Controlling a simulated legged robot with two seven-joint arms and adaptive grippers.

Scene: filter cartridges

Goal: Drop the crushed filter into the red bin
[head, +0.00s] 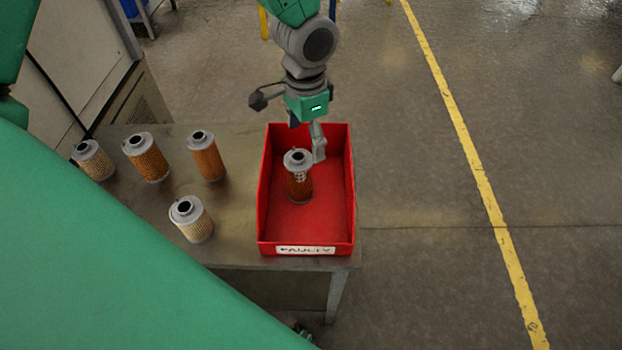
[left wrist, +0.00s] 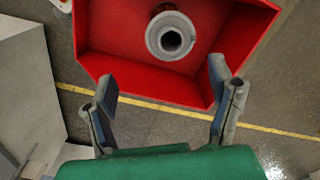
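The filter in the bin (head: 299,183) has an orange-brown pleated body, a grey top ring and pale marks on its side. It looks upright inside the red bin (head: 306,249), which has a "FAULTY" label on its front. Its ring also shows in the left wrist view (left wrist: 170,36). My left gripper (head: 306,140) is over the far part of the bin. In the left wrist view the fingers (left wrist: 161,80) are spread apart with nothing between them, and the filter is beyond the tips. Its base is hard to see. My right gripper is not in view.
Several other filters stand on the metal table left of the bin, among them a pale one (head: 191,219) at the front and an orange one (head: 206,156) behind. The bin sits at the table's right end. Open floor with a yellow line (head: 470,150) lies to the right.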

